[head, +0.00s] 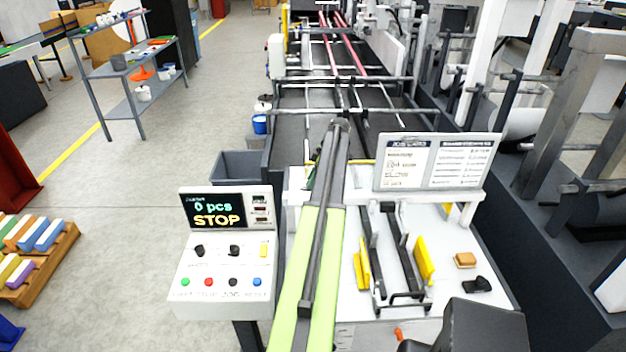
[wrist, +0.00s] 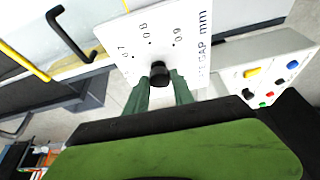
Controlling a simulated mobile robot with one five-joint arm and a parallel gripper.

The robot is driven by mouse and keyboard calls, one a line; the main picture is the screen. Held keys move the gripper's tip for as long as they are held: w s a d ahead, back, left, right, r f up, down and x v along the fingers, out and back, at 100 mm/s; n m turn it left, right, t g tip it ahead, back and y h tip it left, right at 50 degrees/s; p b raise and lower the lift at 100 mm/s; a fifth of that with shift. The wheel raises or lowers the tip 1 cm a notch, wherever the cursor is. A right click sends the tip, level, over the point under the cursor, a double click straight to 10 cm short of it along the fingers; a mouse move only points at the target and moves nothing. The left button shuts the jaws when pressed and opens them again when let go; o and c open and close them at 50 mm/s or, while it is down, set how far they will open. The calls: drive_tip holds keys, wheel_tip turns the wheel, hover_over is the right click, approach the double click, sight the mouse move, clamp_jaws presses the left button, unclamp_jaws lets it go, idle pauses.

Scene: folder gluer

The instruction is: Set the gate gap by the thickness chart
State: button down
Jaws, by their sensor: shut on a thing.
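In the wrist view a white dial plate (wrist: 190,32) reads "GAP mm" and shows marks 0.7, 0.8 and 0.9. A black knob (wrist: 159,70) sits on it. My gripper (wrist: 161,83), with dark green fingers, is shut on the knob. I cannot make out where the knob points. In the head view my arm hides most of the gripper and the dial. A white board (head: 437,190) stands right of my arm. It bears a job card (head: 405,163) on the left and a chart sheet (head: 461,163) on the right; their small text is unreadable.
A control panel (head: 222,283) left of my arm has knobs and coloured buttons; its display (head: 213,211) reads "0 pcs" and "STOP". Yellow guides (head: 425,261), black rails and a tan block (head: 465,260) are on the white table to the right. The left floor has open room.

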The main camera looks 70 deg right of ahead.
drive_tip(key=shift+w+a+n, duration=0.1)
drive_tip(key=shift+w+n, duration=0.05)
drive_tip(key=shift+n, duration=0.25)
drive_tip(key=c, duration=1.1)
unclamp_jaws()
drive_tip(key=shift+w+f, duration=0.1)
drive_tip(key=p+v, duration=1.6)
drive_tip(key=v, duration=0.1)
drive_tip(key=shift+d+r, duration=0.3)
